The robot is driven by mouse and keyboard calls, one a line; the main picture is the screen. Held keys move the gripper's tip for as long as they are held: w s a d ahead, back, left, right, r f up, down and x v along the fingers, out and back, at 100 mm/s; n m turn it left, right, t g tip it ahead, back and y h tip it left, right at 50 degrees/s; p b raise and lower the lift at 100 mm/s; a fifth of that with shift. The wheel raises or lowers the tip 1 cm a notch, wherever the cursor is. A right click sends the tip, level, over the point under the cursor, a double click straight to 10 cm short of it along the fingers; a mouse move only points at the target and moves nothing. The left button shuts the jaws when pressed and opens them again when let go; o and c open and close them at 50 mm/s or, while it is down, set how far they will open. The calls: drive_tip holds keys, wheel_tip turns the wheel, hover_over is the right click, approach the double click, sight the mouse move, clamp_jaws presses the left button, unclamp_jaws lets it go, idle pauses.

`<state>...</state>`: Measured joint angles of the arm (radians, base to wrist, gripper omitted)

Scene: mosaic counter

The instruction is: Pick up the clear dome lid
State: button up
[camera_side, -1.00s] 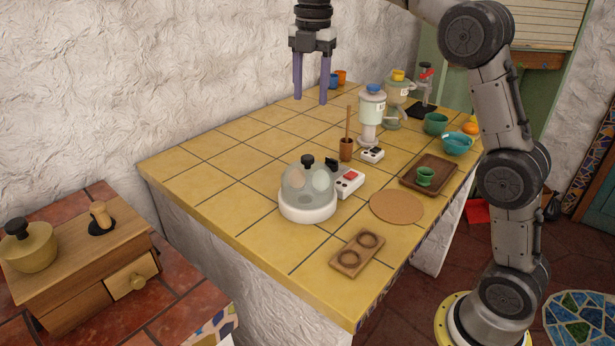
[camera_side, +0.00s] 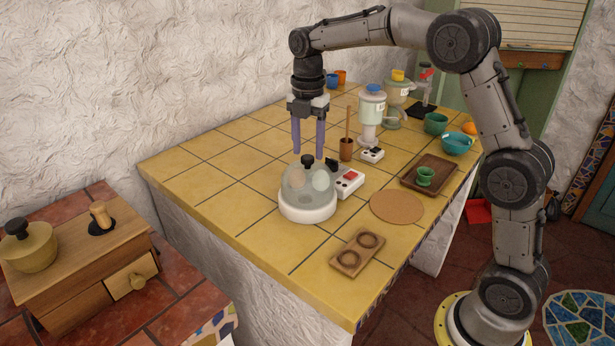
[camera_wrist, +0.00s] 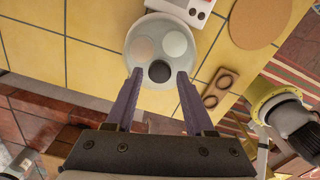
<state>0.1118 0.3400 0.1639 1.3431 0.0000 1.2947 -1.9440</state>
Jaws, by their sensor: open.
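The clear dome lid (camera_side: 293,181) has a black knob (camera_side: 308,160) on top and sits on a round white base (camera_side: 307,210) on the yellow tiled counter. Pale rounded things show through it. My gripper (camera_side: 308,156) points straight down with its two purple fingers apart, one on each side of the knob in the side view, at about the knob's height or a little above. In the wrist view the black knob (camera_wrist: 159,71) lies between the open fingertips (camera_wrist: 159,72). I cannot tell whether the fingers touch anything. Nothing is held.
A white and red control box (camera_side: 348,182) stands right beside the base. A cork mat (camera_side: 397,206), a wooden two-ring holder (camera_side: 357,254) and a brown tray (camera_side: 412,184) with a green cup lie to the right. The counter's left part is clear.

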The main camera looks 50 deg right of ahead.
sight(308, 175)
drive_tip(key=shift+f, duration=1.4)
clamp_jaws()
